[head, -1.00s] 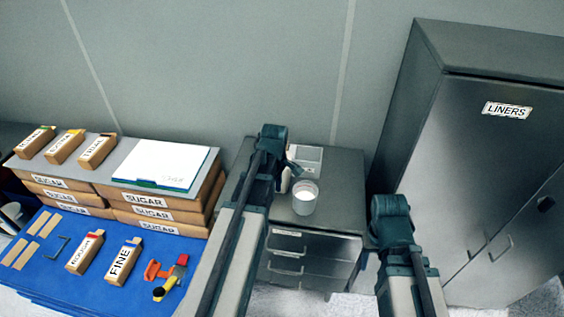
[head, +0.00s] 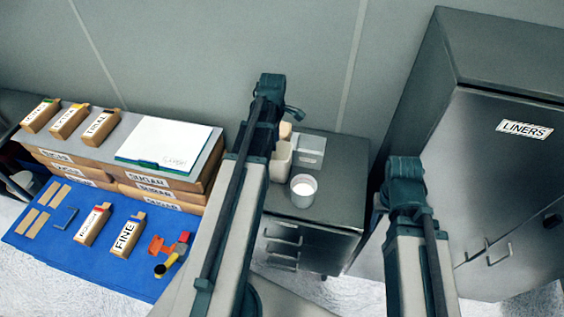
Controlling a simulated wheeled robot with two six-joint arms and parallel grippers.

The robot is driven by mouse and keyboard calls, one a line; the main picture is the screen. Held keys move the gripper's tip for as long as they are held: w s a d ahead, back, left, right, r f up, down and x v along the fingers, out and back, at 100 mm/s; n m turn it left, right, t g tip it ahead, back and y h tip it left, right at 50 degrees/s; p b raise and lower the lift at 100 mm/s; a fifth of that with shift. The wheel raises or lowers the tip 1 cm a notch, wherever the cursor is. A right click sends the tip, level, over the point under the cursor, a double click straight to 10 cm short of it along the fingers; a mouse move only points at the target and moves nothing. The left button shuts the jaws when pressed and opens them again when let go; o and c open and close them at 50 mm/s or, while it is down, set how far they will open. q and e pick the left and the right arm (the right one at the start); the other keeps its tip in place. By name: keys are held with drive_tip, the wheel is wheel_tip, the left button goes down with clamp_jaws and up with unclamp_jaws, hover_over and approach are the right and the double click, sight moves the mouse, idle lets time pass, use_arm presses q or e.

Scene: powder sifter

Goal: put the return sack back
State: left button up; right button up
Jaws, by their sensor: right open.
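No sack labelled as a return shows clearly. Several brown sacks printed SUGAR (head: 156,191) lie stacked at the left under a grey board. Small brown packs stand nearby: one marked FINE (head: 127,237) and another (head: 92,225) lie on the blue mat, and several more, such as this one (head: 70,122), lie on the board. My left gripper (head: 283,100) is raised in front of the wall, above the drawer cabinet; its jaws are mostly hidden from behind. My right gripper (head: 405,180) is open, between the drawer cabinet and the tall cabinet, with nothing seen in it.
A grey drawer cabinet (head: 318,240) carries a cup of white powder (head: 303,190), a pale container (head: 281,160) and a flat panel (head: 311,150). A tall cabinet marked LINERS (head: 480,150) stands right. The blue mat (head: 75,265) holds an orange tool (head: 163,246). A white sheet (head: 170,145) lies on the board.

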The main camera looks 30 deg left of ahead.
use_arm(q)
drive_tip(key=b, duration=0.8)
approach(277, 172)
drive_tip(key=shift+a, duration=0.1)
drive_tip(key=shift+f, duration=0.1)
drive_tip(key=f+b, duration=0.5)
drive_tip(key=shift+w+f+b, duration=0.1)
drive_tip(key=shift+w+b, duration=0.1)
drive_tip(key=shift+b, duration=0.15)
clamp_jaws()
idle(0.8)
